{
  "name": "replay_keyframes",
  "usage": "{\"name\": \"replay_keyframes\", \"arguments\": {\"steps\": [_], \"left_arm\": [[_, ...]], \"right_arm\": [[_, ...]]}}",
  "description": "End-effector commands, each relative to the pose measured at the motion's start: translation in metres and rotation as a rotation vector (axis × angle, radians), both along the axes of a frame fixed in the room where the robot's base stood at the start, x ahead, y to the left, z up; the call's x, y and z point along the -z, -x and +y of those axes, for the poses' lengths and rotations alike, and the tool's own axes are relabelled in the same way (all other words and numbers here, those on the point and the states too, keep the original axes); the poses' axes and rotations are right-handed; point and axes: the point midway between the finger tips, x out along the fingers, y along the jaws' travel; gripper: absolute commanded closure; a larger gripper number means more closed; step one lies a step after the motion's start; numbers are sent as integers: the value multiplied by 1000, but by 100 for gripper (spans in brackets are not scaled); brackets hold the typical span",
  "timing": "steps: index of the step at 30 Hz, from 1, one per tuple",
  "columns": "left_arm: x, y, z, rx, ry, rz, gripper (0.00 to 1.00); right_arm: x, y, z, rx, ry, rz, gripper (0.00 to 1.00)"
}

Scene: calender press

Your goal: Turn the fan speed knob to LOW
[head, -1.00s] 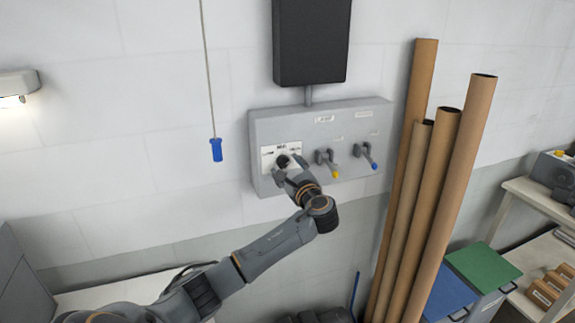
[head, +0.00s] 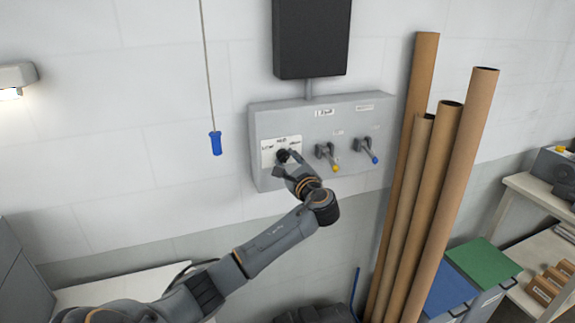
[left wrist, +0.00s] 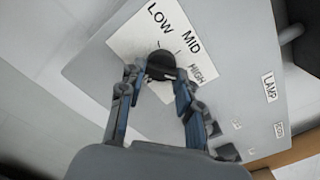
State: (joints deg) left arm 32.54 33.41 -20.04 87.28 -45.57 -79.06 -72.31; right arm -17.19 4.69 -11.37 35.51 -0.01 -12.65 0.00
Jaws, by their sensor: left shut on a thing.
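The fan speed knob (head: 282,155) is a small round black knob on a white label plate (head: 268,146) at the left of a grey wall panel. In the left wrist view the knob (left wrist: 161,64) sits below the printed words LOW, MID and HIGH, which run from left to right. I cannot make out clearly which mark the knob points to. My left gripper (head: 287,163) is at the knob; in the left wrist view its two fingers (left wrist: 158,80) stand on either side of it, shut on it. My right gripper is not in view.
Two levers, one yellow-tipped (head: 328,155) and one blue-tipped (head: 367,150), are right of the knob on the panel (head: 350,106). A blue-handled pull cord (head: 215,143) hangs to the left. Tall cardboard tubes (head: 455,180) lean at the right. A black box (head: 312,38) is above.

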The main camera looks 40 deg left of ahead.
Motion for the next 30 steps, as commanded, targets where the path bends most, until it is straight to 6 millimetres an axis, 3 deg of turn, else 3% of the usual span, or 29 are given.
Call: {"name": "replay_keyframes", "arguments": {"steps": [30], "left_arm": [[3, -2, -1, -1, 432, -829, 98]], "right_arm": [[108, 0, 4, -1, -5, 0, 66]]}}
